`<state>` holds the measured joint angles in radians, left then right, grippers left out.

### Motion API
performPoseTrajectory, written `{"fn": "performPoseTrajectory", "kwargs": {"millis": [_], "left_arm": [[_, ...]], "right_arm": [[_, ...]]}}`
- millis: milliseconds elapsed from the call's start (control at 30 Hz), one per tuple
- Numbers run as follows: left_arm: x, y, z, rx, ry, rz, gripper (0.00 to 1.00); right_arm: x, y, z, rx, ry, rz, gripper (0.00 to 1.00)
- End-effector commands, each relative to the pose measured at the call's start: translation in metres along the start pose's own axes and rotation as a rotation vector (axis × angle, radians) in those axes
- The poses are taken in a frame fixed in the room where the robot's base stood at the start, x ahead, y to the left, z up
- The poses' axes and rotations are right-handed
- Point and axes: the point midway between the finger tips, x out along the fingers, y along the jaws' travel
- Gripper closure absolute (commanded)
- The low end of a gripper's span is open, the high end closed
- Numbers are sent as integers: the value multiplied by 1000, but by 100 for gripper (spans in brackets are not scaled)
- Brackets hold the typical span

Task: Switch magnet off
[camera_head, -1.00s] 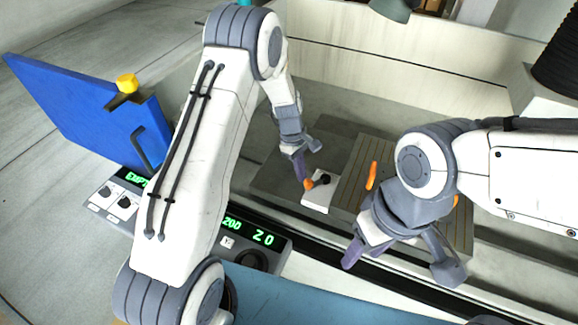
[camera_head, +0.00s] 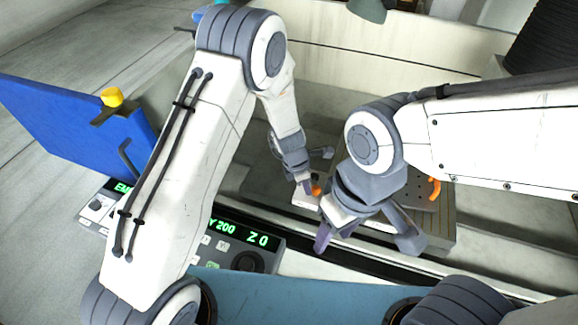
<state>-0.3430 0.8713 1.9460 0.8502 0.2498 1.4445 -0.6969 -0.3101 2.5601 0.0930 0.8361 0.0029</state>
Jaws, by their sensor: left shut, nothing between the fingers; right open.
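A small white block (camera_head: 303,201) sits at the left end of the grooved grey plate, with an orange tip (camera_head: 316,190) on it. This may be the magnet switch; its setting cannot be read. My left gripper (camera_head: 308,186) is shut and empty, its fingertip beside the orange tip; whether they touch is unclear. My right gripper (camera_head: 364,240) is open and empty, in front of the grooved plate (camera_head: 444,232), its arm covering much of the plate and part of the block. Another orange piece (camera_head: 434,188) shows on the plate's right part.
A blue panel (camera_head: 65,120) with a yellow knob (camera_head: 112,97) stands at the left. A control panel with green digits (camera_head: 258,238) lies at front centre. A pale wall (camera_head: 400,55) rises behind the plate. Both arms crowd the centre.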

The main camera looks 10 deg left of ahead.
Motion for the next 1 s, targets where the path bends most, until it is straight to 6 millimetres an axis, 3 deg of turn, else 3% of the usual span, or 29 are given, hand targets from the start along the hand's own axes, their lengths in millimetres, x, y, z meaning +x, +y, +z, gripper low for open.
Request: {"fn": "performPoseTrajectory", "kwargs": {"millis": [267, 1000], "left_arm": [[2, -8, 13, -179, 1, 44, 100], [5, -11, 21, -172, 0, 43, 100]], "right_arm": [[-12, -1, -1, -1, 0, 0, 48], [-17, -1, -1, -2, 0, 0, 48]]}}
